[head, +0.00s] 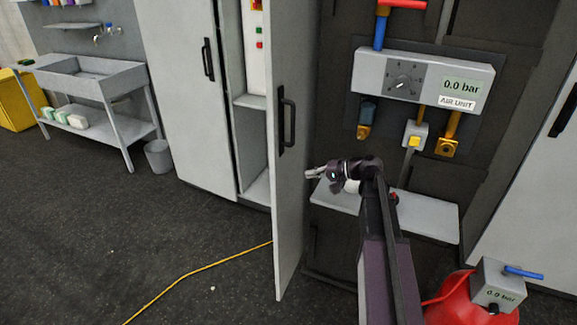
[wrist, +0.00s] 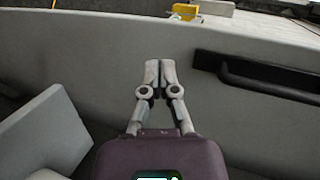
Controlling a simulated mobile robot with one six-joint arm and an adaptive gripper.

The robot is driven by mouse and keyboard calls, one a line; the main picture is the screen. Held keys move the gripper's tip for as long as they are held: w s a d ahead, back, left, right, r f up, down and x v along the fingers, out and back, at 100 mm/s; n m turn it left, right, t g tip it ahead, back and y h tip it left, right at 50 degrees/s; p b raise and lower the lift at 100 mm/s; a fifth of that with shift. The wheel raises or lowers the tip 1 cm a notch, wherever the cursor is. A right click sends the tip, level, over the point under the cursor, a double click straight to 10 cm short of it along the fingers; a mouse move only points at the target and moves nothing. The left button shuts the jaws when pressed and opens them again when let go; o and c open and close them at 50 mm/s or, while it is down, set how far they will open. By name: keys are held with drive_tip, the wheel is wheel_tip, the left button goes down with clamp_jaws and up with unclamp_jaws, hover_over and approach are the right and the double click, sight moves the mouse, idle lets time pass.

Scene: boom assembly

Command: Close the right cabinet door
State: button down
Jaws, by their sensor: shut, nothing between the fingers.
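The right cabinet door (head: 290,190) is a tall grey panel standing open, swung out from the cabinet. Its black handle (head: 287,120) is on the face towards my gripper. My gripper (head: 310,174) is shut and empty, to the right of the door, lower than the handle and pointing at the panel. In the wrist view, the fingertips (wrist: 160,72) are together in front of the grey door (wrist: 100,60), with the handle (wrist: 270,80) to their right. I cannot tell whether the tips touch the panel. The left cabinet door (head: 180,90) appears closed.
Through the opening, cabinet shelves (head: 250,101) show. An air unit (head: 425,80) hangs on the dark wall at right, above a grey ledge (head: 430,215). A red tank (head: 462,300) stands at lower right. A yellow cable (head: 195,272) crosses the open floor left of the door.

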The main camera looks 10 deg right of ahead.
sight(285, 150)
drive_tip(key=w+d+r+m+t+y+b, duration=0.1)
drive_tip(key=w+d+m+t+y+b, duration=0.1)
drive_tip(key=d, duration=0.5)
drive_tip(key=shift+w+d+r+t+b, duration=0.2)
drive_tip(key=shift+w+t+b, duration=0.45)
drive_tip(key=shift+w+t, duration=0.3)
drive_tip(key=shift+a, duration=0.15)
drive_tip(key=x, duration=1.3)
drive_tip(key=shift+w+a, duration=0.1)
drive_tip(key=shift+a, duration=0.3)
